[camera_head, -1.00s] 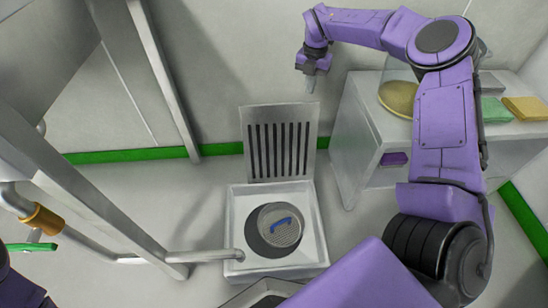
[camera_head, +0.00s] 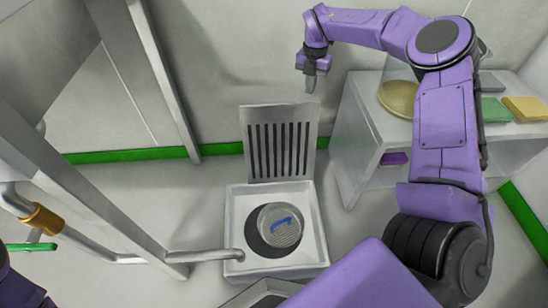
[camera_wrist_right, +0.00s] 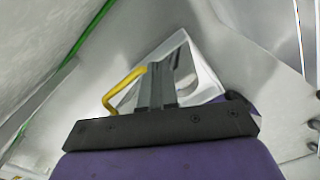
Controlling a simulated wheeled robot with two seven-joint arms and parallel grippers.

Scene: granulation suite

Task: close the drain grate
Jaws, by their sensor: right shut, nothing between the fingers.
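The drain grate (camera_head: 281,167) is a grey slotted plate. In the head view it stands upright, raised at the back edge of the square floor drain basin (camera_head: 236,215). Inside the basin is a round perforated strainer (camera_head: 290,238) with a blue handle (camera_head: 281,222), over a dark round opening. My right gripper (camera_head: 311,84) is above and to the right of the grate, apart from it, pointing down. Its fingers are shut and empty; they also show in the right wrist view (camera_wrist_right: 158,72). My left gripper is out of view.
A grey bench (camera_head: 355,125) stands right of the drain, carrying a round tan dish (camera_head: 398,98) and green (camera_head: 494,109) and yellow (camera_head: 526,108) blocks. A metal pipe (camera_head: 205,256) ends over the basin's left rim. A metal frame (camera_head: 95,215) stands at left.

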